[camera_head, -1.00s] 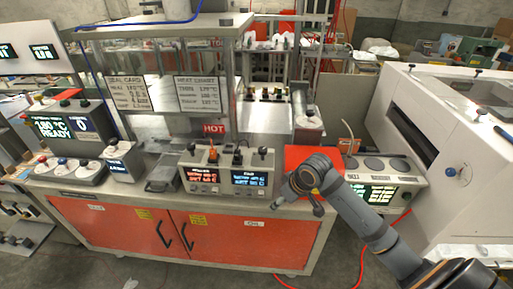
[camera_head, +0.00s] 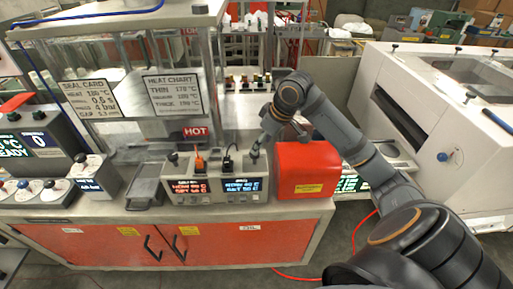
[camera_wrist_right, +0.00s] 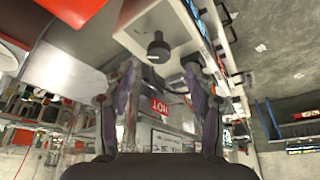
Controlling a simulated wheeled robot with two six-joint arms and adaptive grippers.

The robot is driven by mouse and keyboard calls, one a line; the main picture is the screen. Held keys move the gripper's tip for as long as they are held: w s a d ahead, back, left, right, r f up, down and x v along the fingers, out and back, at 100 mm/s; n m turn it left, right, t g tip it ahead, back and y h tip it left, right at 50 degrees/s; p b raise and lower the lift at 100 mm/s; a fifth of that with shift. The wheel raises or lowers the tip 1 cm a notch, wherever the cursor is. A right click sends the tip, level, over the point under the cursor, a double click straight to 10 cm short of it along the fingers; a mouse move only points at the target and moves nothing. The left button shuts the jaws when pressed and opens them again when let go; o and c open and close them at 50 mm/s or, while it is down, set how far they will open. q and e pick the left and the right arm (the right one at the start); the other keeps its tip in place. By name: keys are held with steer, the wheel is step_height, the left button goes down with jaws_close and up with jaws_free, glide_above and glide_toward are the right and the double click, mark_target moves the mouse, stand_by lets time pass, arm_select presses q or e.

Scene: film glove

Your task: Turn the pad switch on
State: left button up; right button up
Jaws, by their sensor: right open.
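A control box (camera_head: 215,193) with two lit displays stands on the bench in the head view. Small switches and knobs stick up from its top: a grey one at the left (camera_head: 173,158), an orange one (camera_head: 199,163), a black one (camera_head: 228,162) and one at the right end (camera_head: 254,152). I cannot read which is labelled pad. My right gripper (camera_head: 261,142) is just above the right end of the box. In the right wrist view my gripper (camera_wrist_right: 160,95) is open and empty, with a black knob (camera_wrist_right: 158,48) ahead between its fingers, apart from them. My left gripper is out of view.
A red box (camera_head: 307,170) stands right of the control box, close under my right arm. A red HOT sign (camera_head: 196,132) and a glass-fronted machine stand behind. A metal tray (camera_head: 146,183) lies to the left. A large white machine (camera_head: 440,100) is at right.

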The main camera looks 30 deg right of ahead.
steer(key=x, duration=0.5)
steer(key=shift+w+p, duration=0.3)
steer(key=shift+f, duration=0.25)
steer(key=shift+c, duration=0.6)
steer(key=c, duration=1)
steer(key=p, duration=0.2)
steer(key=m+p, duration=0.1)
steer(key=shift+s+a+r+p, duration=0.1)
steer(key=shift+r+p, duration=0.2)
steer(key=shift+p, duration=0.1)
steer(key=shift+f+m+h, duration=0.15)
steer(key=shift+m+h, duration=0.15)
steer(key=shift+f, duration=0.15)
steer(key=o, duration=1.1)
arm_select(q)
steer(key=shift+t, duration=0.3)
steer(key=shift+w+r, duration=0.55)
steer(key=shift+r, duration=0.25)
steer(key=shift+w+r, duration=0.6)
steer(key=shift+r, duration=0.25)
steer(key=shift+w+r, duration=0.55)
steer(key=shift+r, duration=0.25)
arm_select(e)
steer(key=shift+v, duration=6)
